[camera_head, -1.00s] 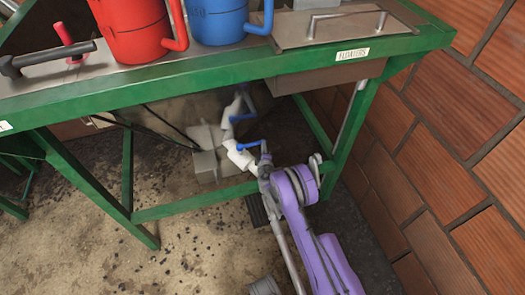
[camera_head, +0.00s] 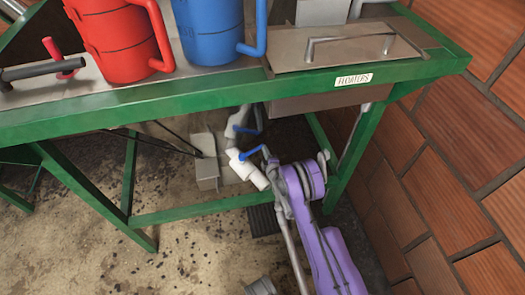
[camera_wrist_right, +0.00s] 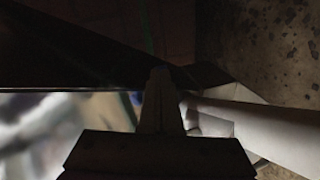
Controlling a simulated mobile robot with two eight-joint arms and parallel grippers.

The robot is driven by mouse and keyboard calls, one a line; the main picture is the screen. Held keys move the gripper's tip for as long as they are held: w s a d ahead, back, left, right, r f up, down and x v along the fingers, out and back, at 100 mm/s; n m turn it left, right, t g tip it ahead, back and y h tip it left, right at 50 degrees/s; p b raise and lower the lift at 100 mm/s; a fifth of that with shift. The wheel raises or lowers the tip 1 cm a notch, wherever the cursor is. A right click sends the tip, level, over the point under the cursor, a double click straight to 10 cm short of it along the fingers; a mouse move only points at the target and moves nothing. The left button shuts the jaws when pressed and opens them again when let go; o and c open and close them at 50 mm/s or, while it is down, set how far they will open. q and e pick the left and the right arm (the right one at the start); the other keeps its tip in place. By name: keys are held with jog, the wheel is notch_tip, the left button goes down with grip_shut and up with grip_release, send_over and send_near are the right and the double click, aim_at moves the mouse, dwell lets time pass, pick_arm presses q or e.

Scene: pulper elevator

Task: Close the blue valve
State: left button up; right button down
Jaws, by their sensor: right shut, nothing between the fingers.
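Under the green table, a blue valve handle (camera_head: 250,153) sits on a white pipe (camera_head: 246,170). A second blue handle (camera_head: 246,130) shows behind it on a greyer pipe. My right arm is purple and reaches in from the lower right. My right gripper (camera_head: 267,155) is at the right end of the front blue handle; whether it touches is hard to tell. In the right wrist view, the right gripper (camera_wrist_right: 160,85) is shut with nothing between its fingers. A white pipe (camera_wrist_right: 265,130) is beside it, with a small bluish patch near the fingers. My left gripper is not in view.
A brick wall (camera_head: 430,170) closes the right side.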

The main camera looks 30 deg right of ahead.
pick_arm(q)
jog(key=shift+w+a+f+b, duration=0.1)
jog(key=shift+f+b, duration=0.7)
pick_arm(e)
jog(key=n+y, duration=0.1)
jog(key=w+n+y, duration=0.1)
jog(key=y, duration=0.1)
jog(key=shift+w+d+n+t+y, duration=0.25)
jog(key=shift+n+t+y, duration=0.05)
jog(key=shift+n+t, duration=0.1)
jog(key=shift+w+r, duration=0.1)
jog(key=shift+r, duration=0.05)
